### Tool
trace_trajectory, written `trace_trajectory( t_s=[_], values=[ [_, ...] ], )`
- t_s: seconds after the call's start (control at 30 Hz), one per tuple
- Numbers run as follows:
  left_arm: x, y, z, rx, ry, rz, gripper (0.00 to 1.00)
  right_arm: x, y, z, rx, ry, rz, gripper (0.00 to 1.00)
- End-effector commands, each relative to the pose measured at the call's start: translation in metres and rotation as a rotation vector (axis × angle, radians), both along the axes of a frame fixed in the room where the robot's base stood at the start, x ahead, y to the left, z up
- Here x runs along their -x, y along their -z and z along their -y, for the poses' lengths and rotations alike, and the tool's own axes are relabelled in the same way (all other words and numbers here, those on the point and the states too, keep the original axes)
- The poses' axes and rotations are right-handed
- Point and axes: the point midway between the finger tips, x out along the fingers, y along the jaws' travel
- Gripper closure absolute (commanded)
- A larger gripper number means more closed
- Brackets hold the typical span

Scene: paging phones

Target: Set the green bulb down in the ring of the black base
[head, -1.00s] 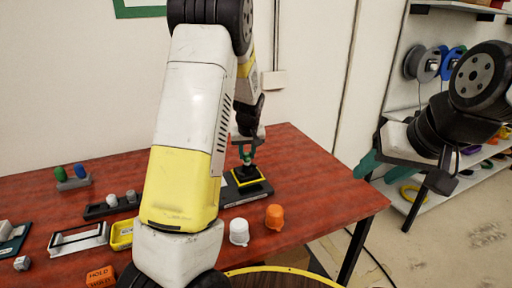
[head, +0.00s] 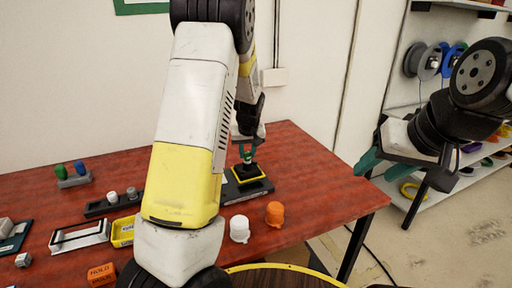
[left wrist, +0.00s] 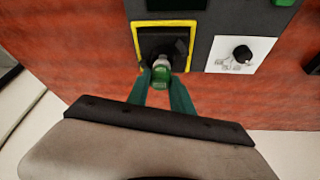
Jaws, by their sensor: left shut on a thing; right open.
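The green bulb (left wrist: 161,72) with a pale end is held between the teal fingers of my left gripper (left wrist: 161,88), which is shut on it. In the head view, the bulb (head: 247,157) is small and partly hidden by my left gripper (head: 246,149). The black base (head: 262,183) with a yellow square border lies below the bulb on the table. In the left wrist view, the bulb overlaps the dark centre of the yellow square (left wrist: 137,40), hiding the ring. I cannot tell whether they touch. My right gripper (head: 382,166) is open and empty, off the table's right side.
A white bulb (head: 239,229) and an orange bulb (head: 274,213) stand in front of the base. A white panel with a black knob (left wrist: 240,54) sits beside the yellow square. A shelf (head: 440,110) stands at right.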

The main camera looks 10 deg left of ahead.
Motion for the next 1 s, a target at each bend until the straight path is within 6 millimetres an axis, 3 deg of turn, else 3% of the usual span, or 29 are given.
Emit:
trace_trajectory(
  t_s=[1.0],
  values=[
    [0.0,0.012,0.0,0.0,0.0,0.001,1.0,0.0,0.0,0.0,0.0,0.0,0.0,0.51]
  ],
)
